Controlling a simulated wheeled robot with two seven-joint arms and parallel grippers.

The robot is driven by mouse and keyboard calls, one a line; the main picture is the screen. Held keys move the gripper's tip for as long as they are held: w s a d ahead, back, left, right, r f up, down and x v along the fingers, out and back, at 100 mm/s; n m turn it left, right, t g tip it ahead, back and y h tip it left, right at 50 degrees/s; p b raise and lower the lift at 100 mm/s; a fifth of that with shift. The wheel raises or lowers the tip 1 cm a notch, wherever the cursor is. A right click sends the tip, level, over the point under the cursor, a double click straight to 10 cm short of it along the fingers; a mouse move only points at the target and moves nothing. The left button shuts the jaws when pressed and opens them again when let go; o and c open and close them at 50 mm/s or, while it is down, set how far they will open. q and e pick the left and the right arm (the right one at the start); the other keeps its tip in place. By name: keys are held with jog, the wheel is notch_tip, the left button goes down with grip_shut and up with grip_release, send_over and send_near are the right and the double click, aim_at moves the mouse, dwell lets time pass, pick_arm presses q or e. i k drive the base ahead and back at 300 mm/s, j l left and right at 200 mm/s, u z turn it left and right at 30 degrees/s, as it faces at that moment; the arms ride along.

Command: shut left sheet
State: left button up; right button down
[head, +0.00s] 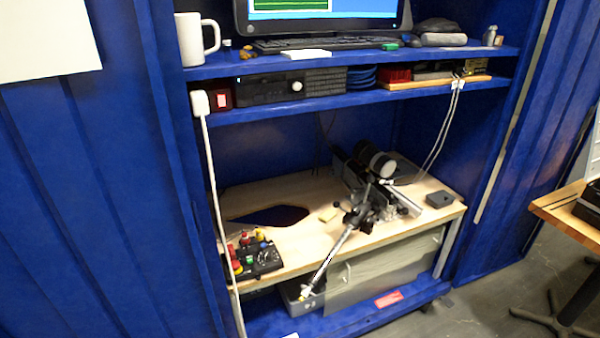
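A blue ribbed metal sheet (90,200) fills the left side of the head view, beside the opening of a blue cabinet. I take it to be the left sheet. Its outer edge runs out of the picture. A second blue sheet (535,140) stands on the right of the opening. The opening between them is uncovered, and the shelves inside show. Neither of my grippers is in view.
A wooden-topped bench (330,235) inside the cabinet carries a black and grey device (370,190) and a control box (255,258). A white cable (215,190) hangs near the left sheet's inner edge. A wooden table (565,208) stands at right. Grey floor (470,312) shows at lower right.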

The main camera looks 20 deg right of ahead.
aim_at(354, 280)
jog(key=z, duration=1.25)
